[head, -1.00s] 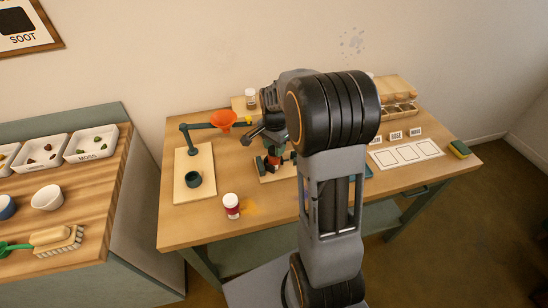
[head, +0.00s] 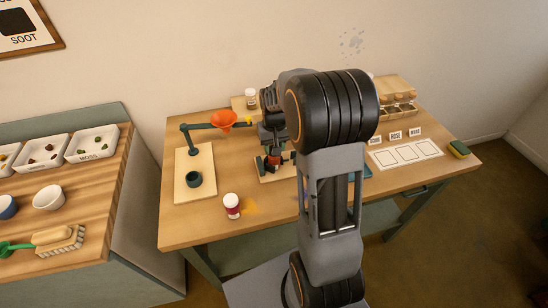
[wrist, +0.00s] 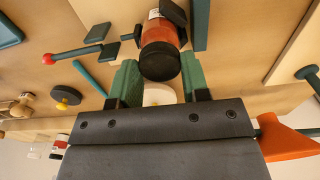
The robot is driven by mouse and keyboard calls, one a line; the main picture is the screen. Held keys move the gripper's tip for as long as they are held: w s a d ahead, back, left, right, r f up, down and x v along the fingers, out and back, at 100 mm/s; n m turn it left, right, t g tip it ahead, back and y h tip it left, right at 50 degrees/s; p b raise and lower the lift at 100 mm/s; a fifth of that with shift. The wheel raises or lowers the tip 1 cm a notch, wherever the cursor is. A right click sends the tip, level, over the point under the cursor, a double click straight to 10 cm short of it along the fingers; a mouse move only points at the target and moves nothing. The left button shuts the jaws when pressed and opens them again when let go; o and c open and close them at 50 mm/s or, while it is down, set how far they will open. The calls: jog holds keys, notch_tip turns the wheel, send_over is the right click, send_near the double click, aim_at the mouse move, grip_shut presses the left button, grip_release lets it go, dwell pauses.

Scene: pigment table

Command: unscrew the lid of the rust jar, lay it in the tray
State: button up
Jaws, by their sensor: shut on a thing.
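The rust jar (wrist: 158,30) shows in the wrist view with reddish-brown contents and a pale label. It stands between the dark pads of a holder on a wooden board; it also shows small in the head view (head: 273,164). Its black lid (wrist: 160,63) is between the green fingers of my gripper (wrist: 160,78), which is shut on it. In the head view my gripper (head: 272,148) is over the jar, partly hidden by my arm. A blue-teal flat piece (head: 367,171), possibly the tray, is mostly hidden behind my arm.
An orange funnel (head: 224,119) on a teal arm is left of my gripper. A dark green cup (head: 194,179) stands on a board. Label cards and a white sheet (head: 406,153) lie to the right.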

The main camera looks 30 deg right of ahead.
jog(key=shift+r+p, duration=0.9)
jog(key=shift+r, duration=0.3)
dwell(0.5)
jog(key=shift+r+p, duration=1.85)
jog(key=shift+r, duration=0.6)
